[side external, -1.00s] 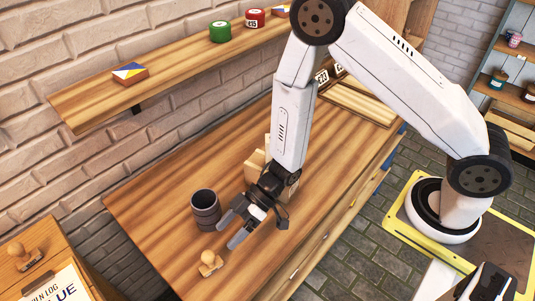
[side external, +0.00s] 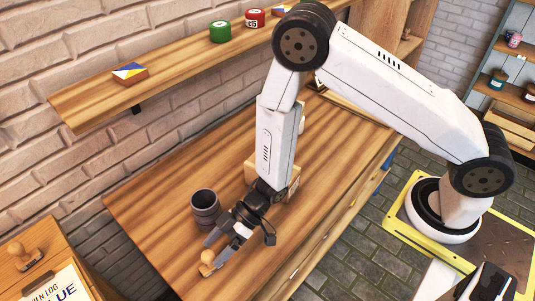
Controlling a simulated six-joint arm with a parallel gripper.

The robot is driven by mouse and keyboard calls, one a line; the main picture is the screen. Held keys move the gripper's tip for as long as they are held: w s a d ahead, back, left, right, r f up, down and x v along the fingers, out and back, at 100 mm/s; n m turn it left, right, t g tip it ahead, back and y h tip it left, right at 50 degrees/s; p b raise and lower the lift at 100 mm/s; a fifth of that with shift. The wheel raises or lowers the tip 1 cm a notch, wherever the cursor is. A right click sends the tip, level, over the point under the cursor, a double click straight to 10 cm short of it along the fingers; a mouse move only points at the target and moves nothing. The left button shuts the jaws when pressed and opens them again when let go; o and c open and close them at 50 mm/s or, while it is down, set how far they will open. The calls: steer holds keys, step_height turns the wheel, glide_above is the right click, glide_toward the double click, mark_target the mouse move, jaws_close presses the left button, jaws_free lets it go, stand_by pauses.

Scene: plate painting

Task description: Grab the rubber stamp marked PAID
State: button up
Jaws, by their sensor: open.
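A small wooden rubber stamp (side external: 207,258) with a rounded handle stands on the wooden workbench, near its front left end. Its marking is not readable from here. My gripper (side external: 211,254) is open, with its fingertips at the stamp, apparently one on either side of it. The fingers hide part of the stamp, and I cannot tell whether they touch it. Another wooden stamp (side external: 25,255) stands on a separate wooden surface at the lower left; its marking is not readable either.
A dark ribbed cup (side external: 205,208) stands on the workbench (side external: 150,215) close behind my gripper. A light wooden box (side external: 252,170) is partly hidden behind my arm. A wall shelf (side external: 180,63) holds tins and a small block. A clipboard (side external: 62,286) lies at lower left.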

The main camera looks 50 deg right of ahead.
mark_target(208, 258)
steer(key=shift+x, duration=1.5)
steer(key=shift+s, duration=0.1)
steer(key=shift+c, duration=0.2)
jaws_close()
steer(key=shift+r, duration=4.95)
